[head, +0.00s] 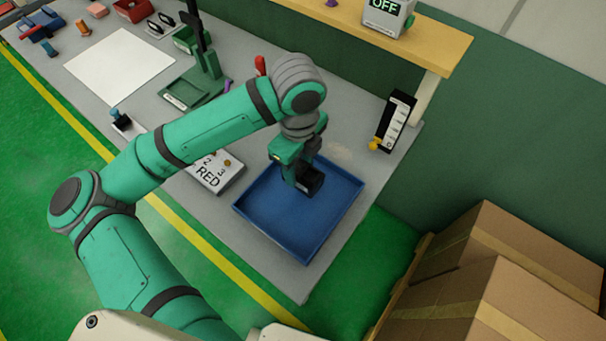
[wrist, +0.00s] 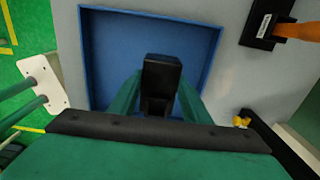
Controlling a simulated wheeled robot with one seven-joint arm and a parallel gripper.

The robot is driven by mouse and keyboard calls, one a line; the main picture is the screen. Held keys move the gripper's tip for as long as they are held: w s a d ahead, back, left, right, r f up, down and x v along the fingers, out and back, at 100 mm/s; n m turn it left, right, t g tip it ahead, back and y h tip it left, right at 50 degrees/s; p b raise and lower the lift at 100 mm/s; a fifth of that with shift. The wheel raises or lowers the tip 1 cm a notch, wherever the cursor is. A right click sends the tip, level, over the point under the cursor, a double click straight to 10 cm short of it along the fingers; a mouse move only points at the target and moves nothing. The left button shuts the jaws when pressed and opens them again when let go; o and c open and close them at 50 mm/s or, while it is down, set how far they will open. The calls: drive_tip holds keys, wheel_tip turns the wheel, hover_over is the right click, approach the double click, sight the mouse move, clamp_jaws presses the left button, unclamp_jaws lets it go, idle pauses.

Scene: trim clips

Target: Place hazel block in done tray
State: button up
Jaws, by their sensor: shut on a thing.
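My gripper (head: 300,172) is over the blue tray (head: 262,236) at the front right of the bench. It is shut on a dark, nearly black block (head: 311,184). In the wrist view the block (wrist: 162,74) sits between the two green fingers, with the empty blue tray floor (wrist: 112,60) behind it. No hazel colour shows on the block. The block appears to be above the tray floor; the exact gap is hard to judge. No label shows on the tray.
A numbered box marked RED (head: 214,174) stands left of the tray. A black gauge (head: 396,122) with a yellow knob stands at the back right. A shelf (head: 440,38) runs behind. Cardboard boxes (head: 500,262) stand at the right, off the bench.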

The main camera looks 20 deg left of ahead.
sight(303, 177)
drive_tip(key=shift+d+f, duration=0.45)
drive_tip(key=shift+f, duration=1.55)
drive_tip(key=shift+f, duration=0.15)
drive_tip(key=o, duration=1.1)
drive_tip(key=shift+o, duration=0.2)
wheel_tip(303, 177, up, 12)
drive_tip(key=shift+r, duration=0.15)
